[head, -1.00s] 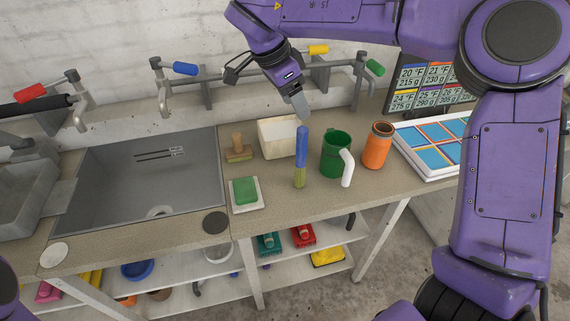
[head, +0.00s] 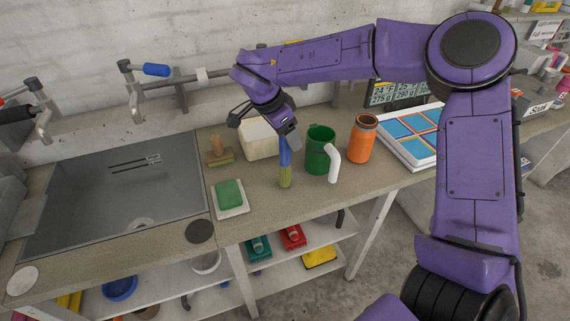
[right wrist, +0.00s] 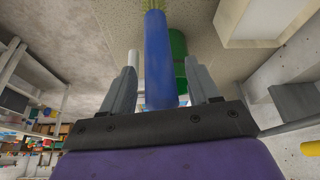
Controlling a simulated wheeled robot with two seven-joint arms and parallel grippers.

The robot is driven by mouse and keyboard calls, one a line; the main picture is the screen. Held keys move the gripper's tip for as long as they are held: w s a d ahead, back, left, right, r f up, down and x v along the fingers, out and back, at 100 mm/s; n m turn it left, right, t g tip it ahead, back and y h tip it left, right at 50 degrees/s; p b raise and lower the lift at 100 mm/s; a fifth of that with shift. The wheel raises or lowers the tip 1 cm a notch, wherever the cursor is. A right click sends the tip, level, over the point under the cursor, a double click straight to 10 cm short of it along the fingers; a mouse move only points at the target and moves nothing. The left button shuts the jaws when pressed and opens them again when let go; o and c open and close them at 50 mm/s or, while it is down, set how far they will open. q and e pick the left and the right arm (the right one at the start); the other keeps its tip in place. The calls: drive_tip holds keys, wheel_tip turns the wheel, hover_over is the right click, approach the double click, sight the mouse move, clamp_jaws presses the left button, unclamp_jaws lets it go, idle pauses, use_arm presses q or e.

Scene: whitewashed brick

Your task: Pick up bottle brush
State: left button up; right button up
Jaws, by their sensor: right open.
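The bottle brush stands upright on the counter, with a blue handle (head: 285,155) on top and yellow-green bristles (head: 285,178) below. My right gripper (head: 291,139) is at the top of the handle, pointing down. In the right wrist view the blue handle (right wrist: 160,60) lies between the two open grey fingers (right wrist: 163,88), with gaps at both sides, so the jaws are around it without being closed on it. My left gripper is not in view.
A green mug (head: 318,152) with a white handle stands close right of the brush, then an orange jar (head: 361,140). A white bin (head: 258,138) and a wooden brush (head: 218,153) are behind left. A green sponge (head: 229,193) lies at front left, beside the sink (head: 120,195).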

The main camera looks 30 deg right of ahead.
drive_tip(key=shift+w+d+f, duration=0.1)
drive_tip(key=shift+d+f, duration=0.1)
drive_tip(key=shift+f, duration=0.15)
drive_tip(key=shift+a+r, duration=0.1)
drive_tip(key=shift+a, duration=0.05)
drive_tip(key=c, duration=1)
clamp_jaws()
